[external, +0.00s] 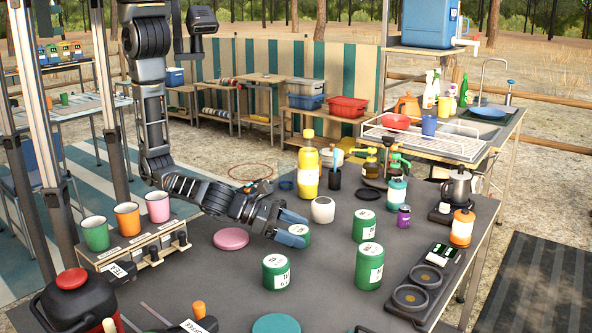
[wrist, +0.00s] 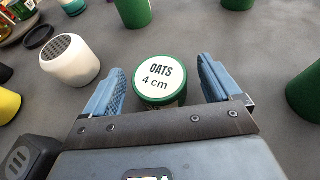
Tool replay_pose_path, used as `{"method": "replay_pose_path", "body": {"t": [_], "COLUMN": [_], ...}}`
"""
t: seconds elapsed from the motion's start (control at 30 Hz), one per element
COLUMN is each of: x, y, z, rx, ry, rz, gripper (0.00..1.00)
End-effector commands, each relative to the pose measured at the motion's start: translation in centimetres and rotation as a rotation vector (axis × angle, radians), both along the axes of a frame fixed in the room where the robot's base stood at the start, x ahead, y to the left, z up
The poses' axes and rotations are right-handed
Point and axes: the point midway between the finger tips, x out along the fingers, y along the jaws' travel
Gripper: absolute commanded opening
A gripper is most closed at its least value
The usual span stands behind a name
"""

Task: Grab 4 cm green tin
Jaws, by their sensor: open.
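The green tin (wrist: 157,80) has a white lid label reading "OATS 4 cm". In the wrist view it stands upright between the two blue fingers of my gripper (wrist: 160,92), with a gap to the finger on the right and the left finger close beside it. In the external view the tin (external: 299,231) is partly hidden behind my gripper (external: 293,229), which is low over the table. My gripper is open, and the tin is not clamped.
Other green tins stand nearby: one in front (external: 276,272), one taller (external: 369,266) and one behind it (external: 364,226). A white jar (external: 322,210) is close behind my gripper. A pink disc (external: 231,239) lies to the left on the dark table.

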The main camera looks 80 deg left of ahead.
Motion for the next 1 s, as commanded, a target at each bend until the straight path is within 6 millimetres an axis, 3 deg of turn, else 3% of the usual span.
{"method": "replay_pose_path", "body": {"t": [0.33, 0.9, 1.0], "x": [0.9, 0.87, 0.87], "y": [-0.17, -0.16, -0.17], "z": [-0.39, -0.37, -0.34], "rx": [-0.001, -0.001, -0.001], "ry": [0.0, 0.0, -0.001], "rz": [0.0, 0.0, -0.001], "gripper": [0.91, 0.37, 0.33]}}
